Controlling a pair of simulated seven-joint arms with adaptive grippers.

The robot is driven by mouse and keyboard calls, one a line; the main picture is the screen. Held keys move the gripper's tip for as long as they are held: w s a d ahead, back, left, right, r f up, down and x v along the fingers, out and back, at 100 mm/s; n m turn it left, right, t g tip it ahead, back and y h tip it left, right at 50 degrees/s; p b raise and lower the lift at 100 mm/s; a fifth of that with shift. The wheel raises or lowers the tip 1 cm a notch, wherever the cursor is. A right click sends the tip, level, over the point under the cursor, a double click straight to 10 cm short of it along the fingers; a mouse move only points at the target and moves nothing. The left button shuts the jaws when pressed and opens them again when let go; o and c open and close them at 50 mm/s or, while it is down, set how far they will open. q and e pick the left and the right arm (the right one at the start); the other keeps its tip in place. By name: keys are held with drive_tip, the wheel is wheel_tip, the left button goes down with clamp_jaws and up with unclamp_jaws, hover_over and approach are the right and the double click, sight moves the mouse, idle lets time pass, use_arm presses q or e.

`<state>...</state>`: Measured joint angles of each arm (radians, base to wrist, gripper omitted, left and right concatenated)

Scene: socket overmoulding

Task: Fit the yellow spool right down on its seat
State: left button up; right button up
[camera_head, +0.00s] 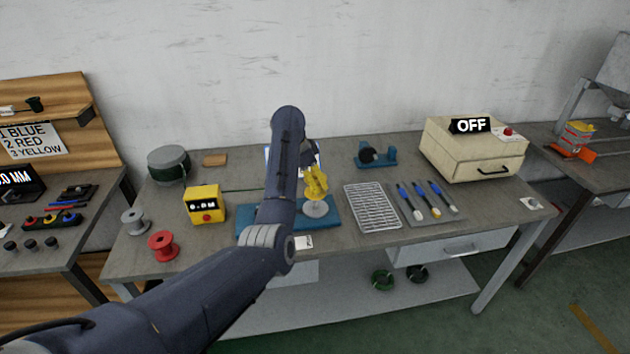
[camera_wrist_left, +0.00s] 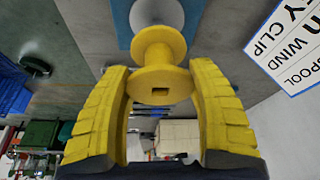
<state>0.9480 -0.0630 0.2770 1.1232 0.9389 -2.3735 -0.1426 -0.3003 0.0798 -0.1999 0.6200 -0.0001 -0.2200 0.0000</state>
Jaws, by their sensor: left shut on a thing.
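My left gripper (camera_head: 315,178) has yellow fingers and is above the blue base at the middle of the bench. In the left wrist view its fingers close from both sides on the yellow spool (camera_wrist_left: 160,84), around the flange nearest the camera. The pale grey round seat (camera_head: 315,208) lies on the blue base (camera_head: 331,213), just below the gripper. The seat also shows in the left wrist view (camera_wrist_left: 140,14), past the spool's far flange. The spool covers part of the seat, and I cannot tell whether they touch. My right gripper is not in view.
A wire rack (camera_head: 372,207) and a tray with blue-handled tools (camera_head: 427,200) lie right of the base. A yellow meter (camera_head: 205,204), a red spool (camera_head: 162,246) and a grey spool (camera_head: 133,221) stand left. A beige box marked OFF (camera_head: 472,150) stands at the right.

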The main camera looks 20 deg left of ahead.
use_arm(q)
drive_tip(key=shift+f, duration=3.2)
drive_tip(key=o, duration=1.3)
drive_tip(key=shift+r, duration=0.15)
drive_tip(key=v, duration=1.1)
drive_tip(key=shift+s+a+r, duration=0.15)
drive_tip(key=shift+r, duration=0.2)
